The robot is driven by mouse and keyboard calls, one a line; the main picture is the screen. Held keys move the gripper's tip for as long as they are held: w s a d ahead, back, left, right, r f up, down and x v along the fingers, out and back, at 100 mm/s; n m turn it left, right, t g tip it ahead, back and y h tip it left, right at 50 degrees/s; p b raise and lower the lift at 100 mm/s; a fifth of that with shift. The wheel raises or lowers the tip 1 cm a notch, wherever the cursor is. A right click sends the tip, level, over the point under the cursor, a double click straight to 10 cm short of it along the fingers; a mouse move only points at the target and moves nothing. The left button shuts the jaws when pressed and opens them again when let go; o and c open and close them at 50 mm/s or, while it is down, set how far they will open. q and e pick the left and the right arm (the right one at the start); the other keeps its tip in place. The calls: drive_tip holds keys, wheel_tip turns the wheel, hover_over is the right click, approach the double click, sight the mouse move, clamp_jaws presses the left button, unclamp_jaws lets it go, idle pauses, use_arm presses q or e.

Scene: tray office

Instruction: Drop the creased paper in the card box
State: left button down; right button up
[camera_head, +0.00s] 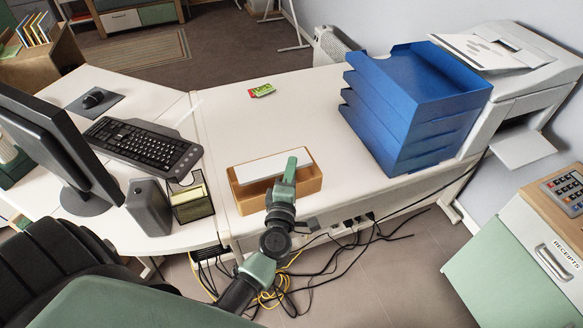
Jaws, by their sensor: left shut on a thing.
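The open tan card box (256,201) stands near the front edge of the white desk. A flat white piece, which looks like the paper (258,168), lies at the box's opening; I cannot make out creases. My left gripper (291,171) reaches over the right part of the box from the front. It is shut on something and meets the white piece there. The fingers hide the contact, and I cannot tell whether the paper rests on the box. My right gripper is not in view.
A blue tray stack (414,100) stands to the right, beside a printer (520,70). A keyboard (145,145), a black mesh holder (192,205) and a monitor (45,140) are on the left. A small green packet (262,90) lies behind. The desk's middle is clear.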

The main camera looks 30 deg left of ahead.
use_arm(q)
drive_tip(key=c, duration=1.4)
unclamp_jaws()
drive_tip(key=shift+c, duration=0.2)
drive_tip(key=shift+s, duration=0.1)
drive_tip(key=shift+f, duration=0.2)
drive_tip(key=v, duration=0.3)
drive_tip(key=b+v, duration=0.1)
drive_tip(key=v, duration=0.3)
drive_tip(key=shift+s+d+r, duration=0.1)
drive_tip(key=shift+r, duration=0.15)
drive_tip(key=shift+s+d+r, duration=0.1)
drive_tip(key=shift+s, duration=0.1)
